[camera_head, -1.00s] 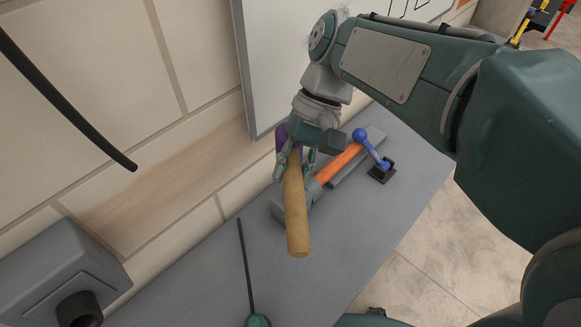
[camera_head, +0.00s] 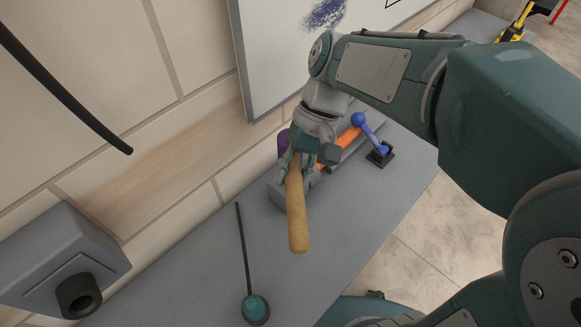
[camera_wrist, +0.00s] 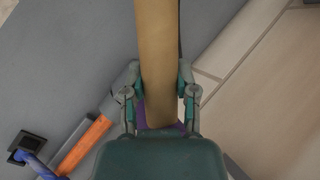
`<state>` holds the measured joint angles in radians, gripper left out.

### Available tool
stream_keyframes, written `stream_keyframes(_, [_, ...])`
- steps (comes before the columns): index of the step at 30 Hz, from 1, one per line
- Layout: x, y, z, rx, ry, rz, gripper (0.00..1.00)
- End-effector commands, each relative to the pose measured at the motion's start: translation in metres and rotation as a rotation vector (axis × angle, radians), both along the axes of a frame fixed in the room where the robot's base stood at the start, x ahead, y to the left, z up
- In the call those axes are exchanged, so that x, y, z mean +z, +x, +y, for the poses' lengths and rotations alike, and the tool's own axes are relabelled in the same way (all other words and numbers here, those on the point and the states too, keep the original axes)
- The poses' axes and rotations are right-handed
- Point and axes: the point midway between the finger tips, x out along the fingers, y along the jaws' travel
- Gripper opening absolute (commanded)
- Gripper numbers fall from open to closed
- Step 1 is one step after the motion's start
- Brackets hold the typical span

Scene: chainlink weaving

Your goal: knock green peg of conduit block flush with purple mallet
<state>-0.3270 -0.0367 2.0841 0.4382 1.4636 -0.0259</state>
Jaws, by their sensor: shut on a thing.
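My gripper (camera_head: 294,168) is shut on the wooden handle of the purple mallet. The handle (camera_head: 297,215) points toward the camera, and the purple head (camera_head: 283,142) shows partly behind my gripper. In the wrist view the handle (camera_wrist: 158,60) runs up between the fingers, with a bit of the purple head (camera_wrist: 160,128) below. A grey block (camera_head: 279,191) with an orange bar (camera_head: 349,137) lies on the bench behind and below my gripper, partly hidden. It may be the conduit block. I cannot make out a green peg on it.
A blue lever on a black base (camera_head: 380,154) stands right of the block. A thin dark rod with a teal ball end (camera_head: 256,308) is at the front of the bench (camera_head: 205,265). A grey wall box (camera_head: 60,265) is at left, and a whiteboard (camera_head: 285,60) hangs behind.

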Motion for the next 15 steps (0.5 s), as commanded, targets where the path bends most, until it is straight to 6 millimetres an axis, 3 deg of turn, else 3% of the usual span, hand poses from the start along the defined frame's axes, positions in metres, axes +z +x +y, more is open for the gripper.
stream_keyframes(6, [-0.002, 0.000, 0.001, 0.000, 0.000, 0.001, 0.00])
stream_keyframes(12, [-0.038, 0.000, 0.001, 0.000, 0.001, 0.002, 0.00])
stream_keyframes(15, [-0.034, 0.001, 0.001, 0.001, 0.002, -0.002, 0.00])
